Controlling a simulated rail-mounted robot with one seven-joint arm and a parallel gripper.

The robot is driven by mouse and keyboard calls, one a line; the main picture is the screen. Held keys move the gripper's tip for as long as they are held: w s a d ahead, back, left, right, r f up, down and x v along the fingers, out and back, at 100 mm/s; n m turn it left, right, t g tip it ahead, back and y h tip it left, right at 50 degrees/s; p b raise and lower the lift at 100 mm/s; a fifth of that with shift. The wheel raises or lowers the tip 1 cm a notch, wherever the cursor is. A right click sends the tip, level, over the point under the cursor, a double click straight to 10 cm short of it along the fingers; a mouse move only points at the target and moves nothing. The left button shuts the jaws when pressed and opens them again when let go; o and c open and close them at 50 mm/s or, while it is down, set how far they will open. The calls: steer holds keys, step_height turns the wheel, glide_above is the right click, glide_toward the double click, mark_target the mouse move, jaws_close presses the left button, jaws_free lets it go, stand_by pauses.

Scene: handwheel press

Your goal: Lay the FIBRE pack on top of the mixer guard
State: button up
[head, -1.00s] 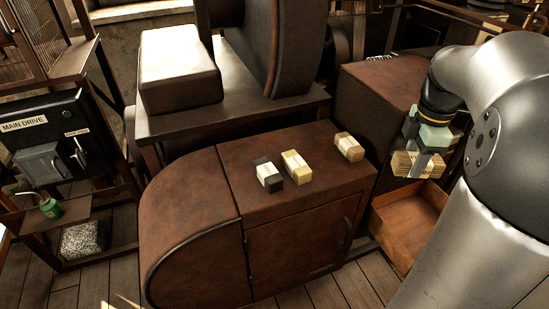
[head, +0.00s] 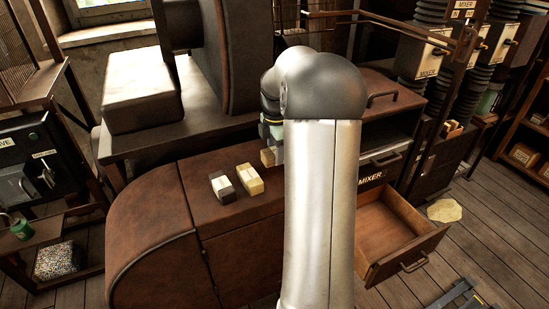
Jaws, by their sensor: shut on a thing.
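My gripper (head: 277,146) is mostly hidden behind my own arm, above the right part of the brown rounded housing (head: 150,235). It is shut on a tan pack (head: 268,157), of which only the left end shows. Its lettering cannot be read, and I cannot tell whether it touches the housing top. A dark pack with a pale band (head: 222,186) and a yellow pack (head: 250,179) lie on the housing top.
An open, empty-looking wooden drawer (head: 396,228) sticks out at the right. The MAIN DRIVE box (head: 25,165) is at the left. The left of the housing top is clear.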

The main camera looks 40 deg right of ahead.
mark_target(275, 171)
steer(key=w+f, duration=0.1)
steer(key=w+d+f, duration=0.1)
steer(key=shift+d+f, duration=0.15)
steer(key=shift+f, duration=0.25)
steer(key=shift+d+f+p, duration=0.1)
steer(key=shift+f+p, duration=0.25)
steer(key=shift+f, duration=1.25)
steer(key=shift+f, duration=0.15)
steer(key=o, duration=1)
